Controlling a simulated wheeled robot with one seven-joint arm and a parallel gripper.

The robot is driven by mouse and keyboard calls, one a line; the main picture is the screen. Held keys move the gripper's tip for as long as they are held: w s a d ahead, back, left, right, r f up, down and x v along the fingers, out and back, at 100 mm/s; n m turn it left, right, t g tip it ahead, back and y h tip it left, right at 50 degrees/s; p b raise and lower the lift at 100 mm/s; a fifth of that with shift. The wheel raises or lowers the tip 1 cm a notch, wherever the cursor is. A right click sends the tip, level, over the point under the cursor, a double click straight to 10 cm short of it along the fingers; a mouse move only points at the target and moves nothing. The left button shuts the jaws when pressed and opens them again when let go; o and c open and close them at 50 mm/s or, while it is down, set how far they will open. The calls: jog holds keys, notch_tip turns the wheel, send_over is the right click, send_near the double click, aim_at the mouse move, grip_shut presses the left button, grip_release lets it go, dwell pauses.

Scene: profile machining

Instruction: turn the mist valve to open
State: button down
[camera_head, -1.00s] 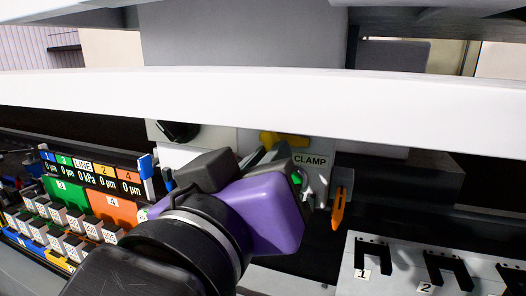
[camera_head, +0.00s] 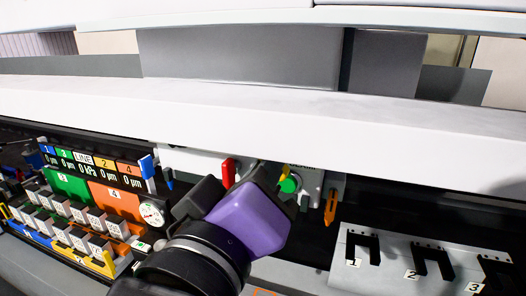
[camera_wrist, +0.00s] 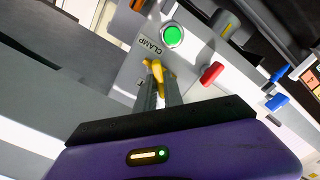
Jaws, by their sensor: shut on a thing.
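A yellow valve handle (camera_wrist: 157,71) stands on the light grey panel (camera_wrist: 128,76) beside the CLAMP label (camera_wrist: 149,45). My gripper (camera_wrist: 161,84) is shut on this handle, with its fingers on either side. In the head view only a small yellow part (camera_head: 285,168) shows behind my purple gripper body (camera_head: 246,216); the fingers are hidden there. No mist label can be read, so I cannot tell from writing which valve this is.
A green button (camera_wrist: 172,36) is close to the handle. A red handle (camera_wrist: 212,73) stands on the other side. An orange lever (camera_head: 331,207) is right of the panel. A pressure gauge (camera_head: 152,213) and numbered slotted plate (camera_head: 395,268) flank my arm.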

dwell(0.3)
jog(key=n, duration=0.4)
jog(key=shift+n, duration=0.3)
jog(key=n, duration=0.4)
jog(key=c, duration=1.3)
grip_release()
jog(key=shift+v, duration=3.5)
